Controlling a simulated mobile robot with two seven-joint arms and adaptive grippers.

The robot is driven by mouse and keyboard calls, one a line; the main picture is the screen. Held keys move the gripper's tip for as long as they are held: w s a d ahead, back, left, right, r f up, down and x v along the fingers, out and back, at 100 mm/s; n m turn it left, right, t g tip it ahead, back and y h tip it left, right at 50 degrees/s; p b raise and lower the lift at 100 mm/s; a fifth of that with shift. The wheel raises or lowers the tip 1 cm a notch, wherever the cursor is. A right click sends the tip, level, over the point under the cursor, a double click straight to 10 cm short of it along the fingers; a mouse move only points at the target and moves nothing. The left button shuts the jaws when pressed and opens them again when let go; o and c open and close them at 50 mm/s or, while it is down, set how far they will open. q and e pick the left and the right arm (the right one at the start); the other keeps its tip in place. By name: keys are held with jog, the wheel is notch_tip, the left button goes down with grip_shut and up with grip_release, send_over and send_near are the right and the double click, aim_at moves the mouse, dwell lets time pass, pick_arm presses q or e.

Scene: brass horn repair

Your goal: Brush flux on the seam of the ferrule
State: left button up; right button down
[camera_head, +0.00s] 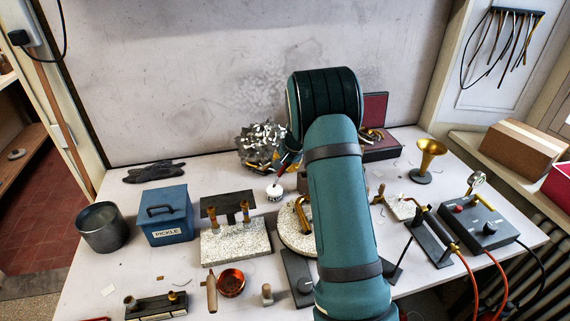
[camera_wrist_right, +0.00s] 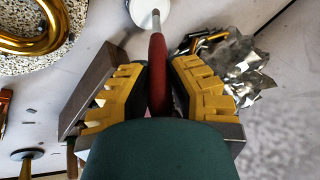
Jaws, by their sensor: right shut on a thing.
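My right gripper (camera_wrist_right: 158,82) is shut on the red handle of a brush (camera_wrist_right: 157,72) in the right wrist view. The brush's pale metal end points to a small white pot (camera_wrist_right: 146,10); I cannot tell whether the tip is inside it. The pot (camera_head: 274,193) also shows in the head view, left of my right arm, which hides most of the gripper. A bent brass tube (camera_wrist_right: 48,35) lies on a round speckled pad (camera_wrist_right: 68,62), partly behind my arm in the head view. I cannot make out the ferrule's seam. My left gripper is not in view.
A crumpled silvery heap (camera_wrist_right: 232,65) lies close to the right gripper. A speckled block (camera_head: 236,248) with a clamp stand, a blue pickle box (camera_head: 165,215) and a copper pan (camera_head: 231,284) stand left. A brass bell (camera_head: 430,158) and control box (camera_head: 478,222) stand right.

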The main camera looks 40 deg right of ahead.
jog(key=shift+f+b, duration=0.45)
jog(key=shift+f, duration=0.2)
dwell(1.3)
jog(key=shift+r, duration=0.1)
jog(key=shift+r+p, duration=2.75)
jog(key=shift+r, duration=0.7)
